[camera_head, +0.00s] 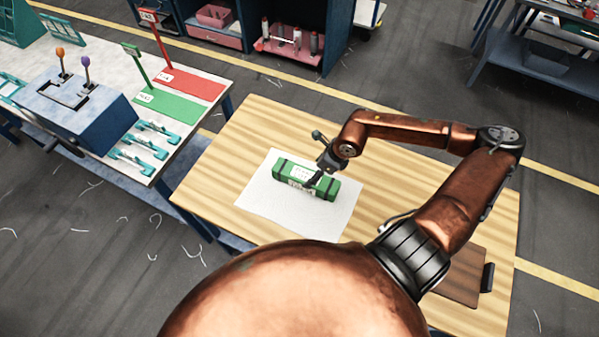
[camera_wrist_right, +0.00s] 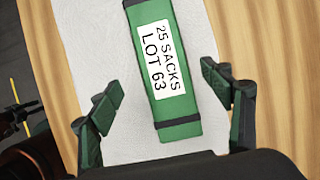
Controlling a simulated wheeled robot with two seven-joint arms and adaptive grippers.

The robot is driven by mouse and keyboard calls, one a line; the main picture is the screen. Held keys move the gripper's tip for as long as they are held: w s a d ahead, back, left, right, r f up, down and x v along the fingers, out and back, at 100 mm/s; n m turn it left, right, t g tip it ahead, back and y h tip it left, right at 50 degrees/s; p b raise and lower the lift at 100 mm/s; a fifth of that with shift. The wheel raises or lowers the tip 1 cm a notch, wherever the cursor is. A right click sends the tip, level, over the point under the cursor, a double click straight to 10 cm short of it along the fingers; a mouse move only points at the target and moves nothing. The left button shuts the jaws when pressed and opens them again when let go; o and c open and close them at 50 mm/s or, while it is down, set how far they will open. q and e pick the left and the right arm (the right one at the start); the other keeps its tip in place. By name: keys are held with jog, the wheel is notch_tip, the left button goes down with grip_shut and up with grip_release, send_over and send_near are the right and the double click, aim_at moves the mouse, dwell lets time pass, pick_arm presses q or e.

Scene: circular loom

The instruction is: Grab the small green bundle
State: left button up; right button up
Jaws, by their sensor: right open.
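The small green bundle (camera_head: 321,184) lies on a white sheet on the wooden table in the head view. It has dark straps and a white label. In the right wrist view the bundle (camera_wrist_right: 181,131) shows its label reading "25 SACKS LOT 63". My right gripper (camera_head: 316,172) is above the bundle in the head view and partly covers it. In the right wrist view my right gripper (camera_wrist_right: 159,98) is open, with one finger on each side of the bundle's near end and gaps between. My left gripper is not in view.
The white sheet (camera_head: 262,205) lies on the wooden table (camera_head: 262,122). A brown board (camera_head: 462,278) lies at the table's right. At left, a bench holds a blue lever box (camera_head: 75,115) and red (camera_head: 190,84) and green (camera_head: 168,105) panels. Table space around the sheet is clear.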

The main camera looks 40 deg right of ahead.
aim_at(307, 176)
jog(key=shift+w+a+f, duration=0.1)
jog(key=shift+w+f, duration=0.05)
jog(key=shift+f, duration=0.25)
jog(key=x, duration=0.2)
jog(key=shift+w+a+f+p, duration=0.15)
jog(key=shift+w+f+p, duration=0.1)
jog(key=shift+w+p, duration=0.1)
jog(key=x, duration=0.2)
jog(key=shift+w+f, duration=0.2)
jog(key=shift+w, duration=0.05)
jog(key=shift+w+f, duration=0.1)
jog(key=shift+f, duration=0.5)
jog(key=c, duration=1.5)
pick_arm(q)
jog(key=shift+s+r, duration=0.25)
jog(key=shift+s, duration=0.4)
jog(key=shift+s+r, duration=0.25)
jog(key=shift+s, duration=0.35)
pick_arm(e)
jog(key=shift+c, duration=0.9)
